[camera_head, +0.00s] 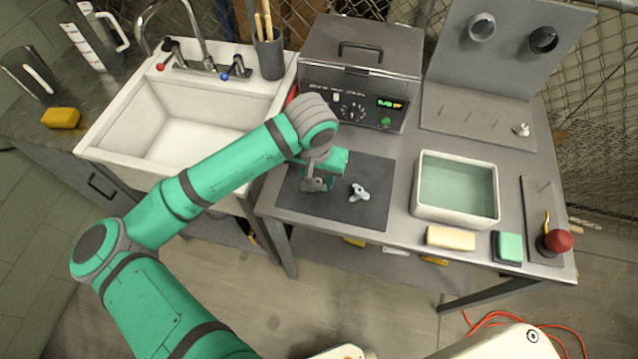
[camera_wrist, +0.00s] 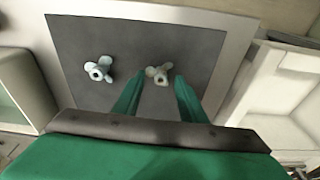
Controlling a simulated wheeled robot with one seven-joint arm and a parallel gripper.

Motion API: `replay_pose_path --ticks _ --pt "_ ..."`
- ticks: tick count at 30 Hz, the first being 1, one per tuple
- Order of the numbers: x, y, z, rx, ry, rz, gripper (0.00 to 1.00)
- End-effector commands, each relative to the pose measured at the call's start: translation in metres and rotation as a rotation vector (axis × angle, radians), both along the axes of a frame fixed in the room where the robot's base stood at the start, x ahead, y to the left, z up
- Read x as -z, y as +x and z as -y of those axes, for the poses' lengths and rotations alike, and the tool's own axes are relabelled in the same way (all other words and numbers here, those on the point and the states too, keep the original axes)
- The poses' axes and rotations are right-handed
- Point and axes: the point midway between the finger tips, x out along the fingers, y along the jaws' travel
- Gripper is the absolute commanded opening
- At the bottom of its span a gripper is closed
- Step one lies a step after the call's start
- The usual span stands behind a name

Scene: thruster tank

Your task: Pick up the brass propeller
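A beige, brass-toned propeller (camera_wrist: 158,73) lies on the dark mat (camera_wrist: 205,50) in the wrist view. My gripper (camera_wrist: 160,79) is open, with one green finger on each side of this propeller. I cannot tell whether the fingers touch it, and nothing shows as gripped. In the head view my gripper (camera_head: 317,184) is low over the left part of the mat (camera_head: 368,216), and the brass propeller cannot be made out there. A pale silvery propeller (camera_wrist: 98,68) lies apart on the same mat; it also shows in the head view (camera_head: 358,192), right of my gripper.
A metal box with a display (camera_head: 362,60) stands behind the mat. A water-filled white tank (camera_head: 457,215) is at the right. A pegged stand (camera_head: 480,120) holds another small propeller (camera_head: 522,130). A sponge (camera_head: 450,238) and a red-knobbed device (camera_head: 556,241) sit near the front edge. A sink (camera_head: 185,120) is left.

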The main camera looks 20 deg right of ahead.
Motion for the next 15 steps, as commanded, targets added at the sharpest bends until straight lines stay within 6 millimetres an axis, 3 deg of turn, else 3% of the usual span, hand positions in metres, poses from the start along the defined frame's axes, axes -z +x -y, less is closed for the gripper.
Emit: replay_pose_path --ticks 10,15 --pt "0.008 0.0009 0.002 0.002 -0.001 0.0 0.38" --pt "0.0078 0.0007 0.002 0.003 -0.001 0.0 0.0"
